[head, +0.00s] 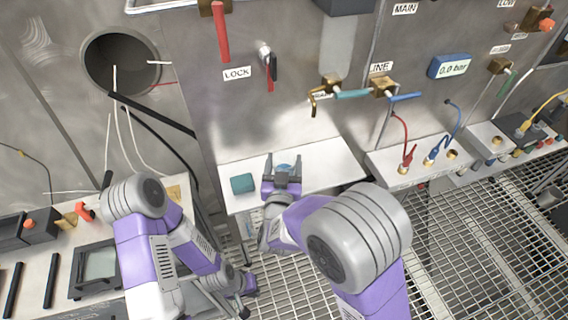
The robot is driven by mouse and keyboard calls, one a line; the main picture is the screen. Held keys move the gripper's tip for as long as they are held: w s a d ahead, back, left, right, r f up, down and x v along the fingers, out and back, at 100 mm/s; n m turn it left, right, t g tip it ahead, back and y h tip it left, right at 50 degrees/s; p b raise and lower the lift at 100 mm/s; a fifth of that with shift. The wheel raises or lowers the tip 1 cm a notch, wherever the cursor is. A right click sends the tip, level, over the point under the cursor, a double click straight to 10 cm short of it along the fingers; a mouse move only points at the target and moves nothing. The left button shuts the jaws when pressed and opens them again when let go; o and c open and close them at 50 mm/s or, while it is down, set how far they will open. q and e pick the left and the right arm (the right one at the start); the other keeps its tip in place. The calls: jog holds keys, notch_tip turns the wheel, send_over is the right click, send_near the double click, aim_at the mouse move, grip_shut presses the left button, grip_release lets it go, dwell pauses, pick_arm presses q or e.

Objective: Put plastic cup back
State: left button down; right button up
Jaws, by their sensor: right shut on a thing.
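A small white shelf (325,172) juts from the steel wall in the middle of the head view. My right gripper (283,174) is over this shelf, shut on a small bluish thing (284,168) that looks like the plastic cup. Only its top shows between the fingers; the gripper hides the rest. I cannot tell whether it touches the shelf. My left gripper (245,298) hangs low over the grating, left of my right arm. It is small and partly hidden, and its jaw opening is unclear.
A teal block (242,184) lies on the shelf left of my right gripper. Taps with a teal handle (352,94) and a blue handle (405,98) stick out above. A lower-left bench (60,240) holds several devices. Cables hang from a round wall opening (120,62).

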jog(key=shift+f, duration=0.1)
jog(key=shift+f+b, duration=0.15)
jog(key=shift+b, duration=0.15)
jog(key=o, duration=1.1)
jog(key=shift+r, duration=0.2)
jog(key=shift+s+r+p, duration=0.1)
jog(key=shift+r+p, duration=0.05)
jog(key=shift+p, duration=0.25)
jog(key=shift+s+a+b, duration=0.15)
jog(key=shift+s+b, duration=0.5)
jog(key=shift+s, duration=1.3)
jog(key=shift+s+a+b, duration=0.15)
jog(key=shift+s+b, duration=0.5)
jog(key=shift+s, duration=1.35)
jog(key=shift+s+a+b, duration=0.15)
jog(key=shift+s+b, duration=0.5)
jog(key=shift+s, duration=1.3)
